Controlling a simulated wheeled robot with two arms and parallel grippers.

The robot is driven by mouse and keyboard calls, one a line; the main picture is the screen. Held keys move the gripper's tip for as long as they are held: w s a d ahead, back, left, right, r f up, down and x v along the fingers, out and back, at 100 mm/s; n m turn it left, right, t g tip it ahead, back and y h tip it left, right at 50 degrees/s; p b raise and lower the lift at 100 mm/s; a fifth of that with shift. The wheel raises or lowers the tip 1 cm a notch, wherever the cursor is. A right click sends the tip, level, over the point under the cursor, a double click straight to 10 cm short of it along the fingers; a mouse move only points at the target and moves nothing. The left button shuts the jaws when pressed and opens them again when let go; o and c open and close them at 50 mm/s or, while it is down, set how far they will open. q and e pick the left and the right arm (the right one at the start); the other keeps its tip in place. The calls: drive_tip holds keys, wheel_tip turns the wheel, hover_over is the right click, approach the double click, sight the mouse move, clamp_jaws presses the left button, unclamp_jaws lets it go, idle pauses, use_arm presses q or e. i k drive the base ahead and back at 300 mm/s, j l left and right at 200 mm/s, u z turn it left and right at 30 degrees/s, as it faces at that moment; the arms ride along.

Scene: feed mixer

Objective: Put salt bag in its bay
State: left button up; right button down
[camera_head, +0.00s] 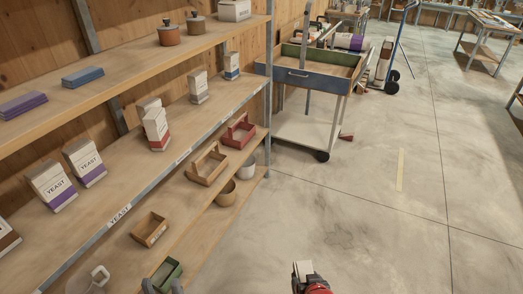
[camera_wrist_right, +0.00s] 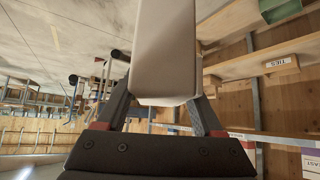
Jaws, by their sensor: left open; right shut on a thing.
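My right gripper (camera_head: 308,280) is at the bottom of the head view, over open floor right of the shelves. It is shut on a pale bag (camera_head: 304,268), which fills the upper middle of the right wrist view (camera_wrist_right: 163,50) between the two fingers. No label shows on it, so I cannot confirm it is the salt bag. The middle shelf (camera_head: 95,205) carries a YEAST label (camera_head: 120,213); other edge labels are too small to read.
Purple-banded YEAST bags (camera_head: 52,187), red-banded bags (camera_head: 156,128), a grey-banded bag (camera_head: 198,87) and a blue-banded bag (camera_head: 232,66) stand on the middle shelf, with gaps between. A red tray (camera_head: 238,132) is below.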

sight(240, 84)
drive_tip(key=i+l+z, duration=0.35)
drive_tip(key=i, duration=0.15)
drive_tip(key=i+z, duration=0.3)
drive_tip(key=i, duration=0.2)
drive_tip(key=i+u, duration=0.4)
drive_tip(key=i+l+u, duration=0.2)
drive_tip(key=u, duration=0.2)
drive_tip(key=i+l+u, duration=0.55)
drive_tip(key=u, duration=0.2)
